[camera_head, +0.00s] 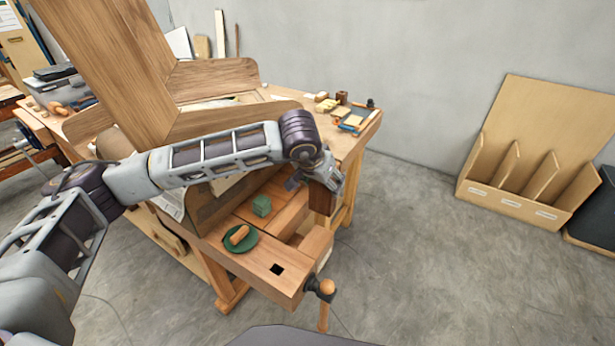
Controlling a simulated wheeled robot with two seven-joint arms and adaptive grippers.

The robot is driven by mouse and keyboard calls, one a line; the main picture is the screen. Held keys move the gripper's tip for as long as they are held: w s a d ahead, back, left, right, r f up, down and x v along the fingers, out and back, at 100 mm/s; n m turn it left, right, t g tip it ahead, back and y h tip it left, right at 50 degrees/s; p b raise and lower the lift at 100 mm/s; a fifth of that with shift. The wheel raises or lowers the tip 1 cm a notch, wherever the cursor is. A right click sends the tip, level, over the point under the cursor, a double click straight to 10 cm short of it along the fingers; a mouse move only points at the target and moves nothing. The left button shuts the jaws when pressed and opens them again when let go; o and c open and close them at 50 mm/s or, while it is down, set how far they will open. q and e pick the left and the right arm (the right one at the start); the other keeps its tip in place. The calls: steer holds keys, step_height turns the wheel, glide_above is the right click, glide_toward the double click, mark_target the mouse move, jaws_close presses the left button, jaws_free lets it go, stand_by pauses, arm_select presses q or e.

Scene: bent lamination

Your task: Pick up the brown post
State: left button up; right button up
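A dark brown post (321,199) shows at the right edge of the wooden workbench (262,262), directly below my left gripper (318,178). The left arm reaches across from the left, and its gripper points down with its fingers at the post's upper end. The gripper hides the post's top. I cannot tell whether the fingers are closed on it, or whether its lower end rests on anything. My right gripper is out of view.
A green block (261,205) and a green dish (240,240) with a wooden roll on it lie on the bench. A vise handle (325,290) sticks out in front. Large bent wood panels (130,70) rise behind my arm. A divided wooden rack (520,170) stands at right. The floor between is clear.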

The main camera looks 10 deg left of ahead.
arm_select(q)
steer(key=s+d, duration=0.2)
steer(key=d, duration=0.4)
steer(key=shift+s+d+b, duration=0.2)
steer(key=shift+d+b, duration=0.1)
